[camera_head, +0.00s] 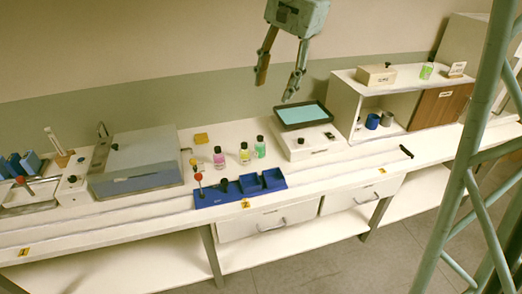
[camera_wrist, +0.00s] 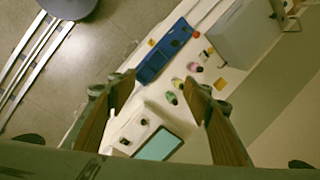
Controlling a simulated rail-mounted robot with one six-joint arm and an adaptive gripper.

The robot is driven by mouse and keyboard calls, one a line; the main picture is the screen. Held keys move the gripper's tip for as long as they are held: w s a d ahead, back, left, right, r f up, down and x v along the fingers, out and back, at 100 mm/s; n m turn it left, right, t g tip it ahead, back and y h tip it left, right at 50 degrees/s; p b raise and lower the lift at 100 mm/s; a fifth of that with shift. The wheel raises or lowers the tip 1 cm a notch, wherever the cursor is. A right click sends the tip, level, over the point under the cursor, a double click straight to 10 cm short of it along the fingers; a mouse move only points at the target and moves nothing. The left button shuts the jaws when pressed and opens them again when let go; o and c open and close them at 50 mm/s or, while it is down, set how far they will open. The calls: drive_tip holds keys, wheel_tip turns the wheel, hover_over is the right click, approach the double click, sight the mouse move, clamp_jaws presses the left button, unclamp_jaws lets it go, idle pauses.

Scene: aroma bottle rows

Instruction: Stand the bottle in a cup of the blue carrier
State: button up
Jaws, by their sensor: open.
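The blue carrier (camera_head: 240,193) sits near the counter's front edge, with two empty-looking square cups at its right and a dark knob in its left part. It also shows in the wrist view (camera_wrist: 163,52). Three dark-capped bottles stand behind it: a pink bottle (camera_head: 219,158), a yellow bottle (camera_head: 244,154) and a green bottle (camera_head: 260,148). In the wrist view the green bottle (camera_wrist: 172,98) is nearest the gripper. My gripper (camera_head: 274,90) is open and empty, high above the counter. Its two fingers (camera_wrist: 160,79) are spread wide in the wrist view.
A scale with a dark-rimmed tray (camera_head: 303,115) stands right of the bottles. A grey lidded box (camera_head: 135,160) stands at the left. A red-knobbed stick (camera_head: 198,178) rises at the carrier's left end. A white shelf (camera_head: 345,100) stands at the right.

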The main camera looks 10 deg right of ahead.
drive_tip(key=w+d+f+m+y+b, duration=0.1)
drive_tip(key=w+d+f+m, duration=0.15)
drive_tip(key=w+f, duration=0.5)
drive_tip(key=w+d+f+m+b, duration=0.1)
drive_tip(key=w+f+m, duration=0.2)
drive_tip(key=w+f, duration=0.45)
drive_tip(key=m+g+y, duration=0.1)
drive_tip(key=m, duration=0.3)
approach(261, 145)
drive_tip(key=shift+w+d+r+b, duration=0.4)
drive_tip(key=shift+w+d+r, duration=0.55)
drive_tip(key=shift+r, duration=0.1)
drive_tip(key=shift+b+x, duration=0.55)
drive_tip(key=shift+x, duration=3.7)
drive_tip(key=shift+s+a+f, duration=0.1)
drive_tip(key=shift+b+x, duration=0.5)
drive_tip(key=shift+x, duration=2)
drive_tip(key=shift+c, duration=0.9)
drive_tip(key=c, duration=0.9)
